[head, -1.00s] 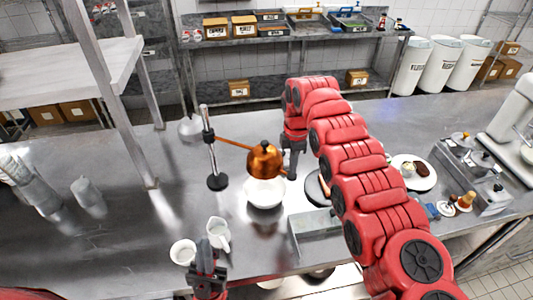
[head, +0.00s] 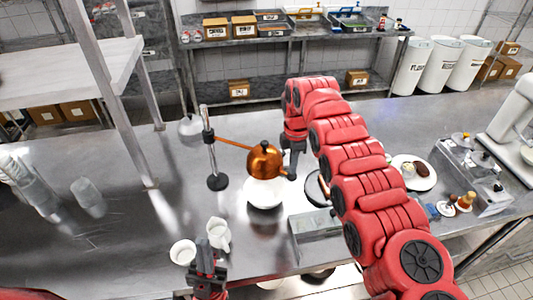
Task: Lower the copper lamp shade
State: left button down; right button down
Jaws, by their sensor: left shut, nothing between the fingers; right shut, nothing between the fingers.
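The copper lamp shade (head: 265,160) hangs from a copper arm (head: 234,145) on an upright steel post (head: 211,160) with a round black base. The shade is directly above a white bowl (head: 265,194) and hides the bowl's far part. My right gripper (head: 292,174) points down at the right side of the shade, shut and empty; I cannot tell whether it touches the shade. My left gripper (head: 207,255) is shut and empty at the counter's front edge, just below a white jug.
The white jug (head: 218,234) and a small white bowl (head: 182,252) stand near my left gripper. A plate with food (head: 428,178) is farther right.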

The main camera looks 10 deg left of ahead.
aim_at(292, 176)
jog(key=shift+f, duration=0.2)
dwell(0.5)
jog(key=shift+f+b, duration=2.35)
jog(key=shift+b, duration=0.15)
notch_tip(292, 176, up, 2)
jog(key=shift+r, duration=0.1)
jog(key=shift+r+p, duration=1.35)
jog(key=shift+r, duration=0.95)
jog(key=shift+f, duration=0.15)
